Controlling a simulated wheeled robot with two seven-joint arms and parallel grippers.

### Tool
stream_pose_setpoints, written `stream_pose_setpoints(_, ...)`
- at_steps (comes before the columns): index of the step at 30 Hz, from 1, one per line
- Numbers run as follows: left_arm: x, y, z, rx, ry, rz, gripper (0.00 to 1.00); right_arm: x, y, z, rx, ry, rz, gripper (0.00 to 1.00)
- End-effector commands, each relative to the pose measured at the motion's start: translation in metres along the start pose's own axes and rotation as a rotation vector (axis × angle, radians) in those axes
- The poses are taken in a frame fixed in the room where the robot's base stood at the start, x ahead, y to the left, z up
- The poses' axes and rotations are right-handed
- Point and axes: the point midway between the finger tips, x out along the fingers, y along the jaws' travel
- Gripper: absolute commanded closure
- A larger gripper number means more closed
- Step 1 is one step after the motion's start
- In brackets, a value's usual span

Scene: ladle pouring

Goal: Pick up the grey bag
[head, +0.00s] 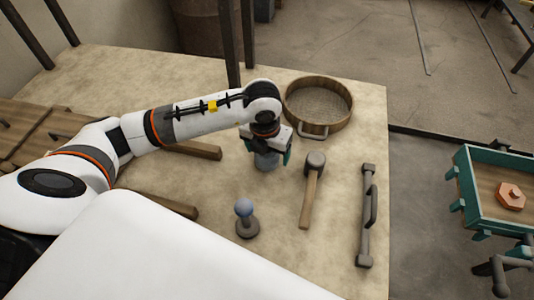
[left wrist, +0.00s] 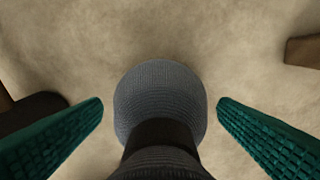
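The grey bag (head: 267,160) stands on the table under my left gripper (head: 268,157) in the head view. In the left wrist view the bag (left wrist: 160,95) is a round, ribbed grey thing with a dark band near its lower edge. My left gripper (left wrist: 160,120) is open, with one green ridged finger on each side of the bag. A gap shows between each finger and the bag. The gripper hides the upper part of the bag in the head view. My right gripper is not in view.
On the pale table (head: 325,235) are a round wooden sieve (head: 318,104), a mallet (head: 311,190), a grey bar with a handle (head: 367,215) and a blue-knobbed stamp (head: 245,216). A green-edged tray (head: 468,190) stands at the right. Bare table lies around the bag.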

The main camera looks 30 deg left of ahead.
Motion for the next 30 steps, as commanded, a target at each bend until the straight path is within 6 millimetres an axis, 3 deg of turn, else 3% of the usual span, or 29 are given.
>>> stream_pose_setpoints(1,0.0,0.0,0.0,0.0,0.0,0.0,0.26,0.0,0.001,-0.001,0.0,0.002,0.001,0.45)
stream_pose_setpoints(8,-0.001,0.0,0.0,0.0,0.0,0.0,0.64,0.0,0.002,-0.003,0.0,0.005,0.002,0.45)
stream_pose_setpoints(9,-0.001,0.0,0.0,0.0,0.001,0.0,0.65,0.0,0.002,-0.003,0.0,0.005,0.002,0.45)
stream_pose_setpoints(17,-0.006,0.0,-0.002,-0.001,0.002,0.001,0.65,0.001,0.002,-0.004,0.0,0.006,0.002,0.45)
stream_pose_setpoints(30,-0.084,0.0,-0.011,0.001,0.005,0.002,0.65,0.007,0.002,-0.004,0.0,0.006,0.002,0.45)
